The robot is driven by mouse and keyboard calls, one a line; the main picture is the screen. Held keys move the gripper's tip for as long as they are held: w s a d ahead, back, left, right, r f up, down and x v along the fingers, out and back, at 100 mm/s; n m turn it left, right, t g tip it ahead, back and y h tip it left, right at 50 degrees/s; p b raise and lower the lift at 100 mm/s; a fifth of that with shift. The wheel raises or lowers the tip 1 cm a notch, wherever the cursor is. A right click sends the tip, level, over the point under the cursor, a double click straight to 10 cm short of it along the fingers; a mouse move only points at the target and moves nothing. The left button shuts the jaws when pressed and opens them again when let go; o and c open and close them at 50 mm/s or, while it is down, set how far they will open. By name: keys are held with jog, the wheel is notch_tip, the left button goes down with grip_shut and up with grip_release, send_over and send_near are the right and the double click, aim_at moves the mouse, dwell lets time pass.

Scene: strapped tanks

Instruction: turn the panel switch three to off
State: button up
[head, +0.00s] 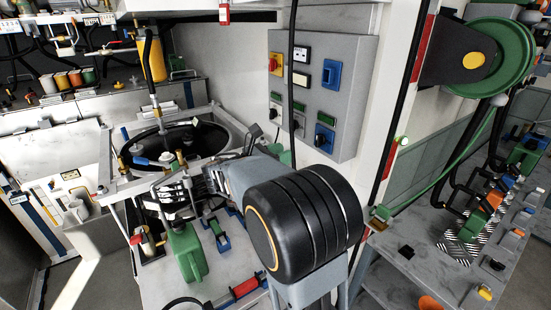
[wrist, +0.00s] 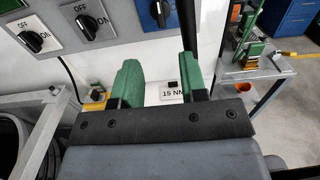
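The grey control panel (head: 335,100) is on the wall right of centre in the head view. Its lower row has three black rotary switches under green labels. The rightmost (head: 323,138) sits on a blue plate. In the wrist view the row is cut by the top edge: left switch (wrist: 33,41), middle switch (wrist: 88,25) and blue-plated switch (wrist: 160,11). I cannot read which is three. My gripper (wrist: 162,84) is open, with green fingers apart and nothing between them, below the panel. My arm mostly hides it in the head view.
A black cable (head: 291,60) hangs in front of the panel. A white post (head: 395,95) stands to its right, beside a workbench (head: 395,265) and green reel (head: 505,55). A round black vessel (head: 205,140) with fittings stands left. A 15 NM label (wrist: 172,93) lies beyond the fingers.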

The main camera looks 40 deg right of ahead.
jog(key=shift+w+a, duration=0.1)
jog(key=shift+a, duration=0.75)
jog(key=s+a+f+m+y, duration=0.2)
jog(key=a+f+m+y, duration=0.15)
jog(key=f, duration=0.25)
jog(key=s+a+f+m+y, duration=0.2)
jog(key=s+f+m+y, duration=0.1)
jog(key=f+m+y, duration=0.25)
jog(key=s+a+f+m+t+y, duration=0.1)
jog(key=s+a+m+t+y, duration=0.1)
jog(key=a, duration=0.5)
jog(key=s+a+f+m+t+y, duration=0.1)
jog(key=s+a+m+t+y, duration=0.1)
jog(key=s+a+m+y, duration=0.2)
jog(key=shift+s+a+f+m+t+y, duration=0.15)
jog(key=shift+s+a+m+t+y, duration=0.2)
jog(key=shift+a+m+y, duration=1.4)
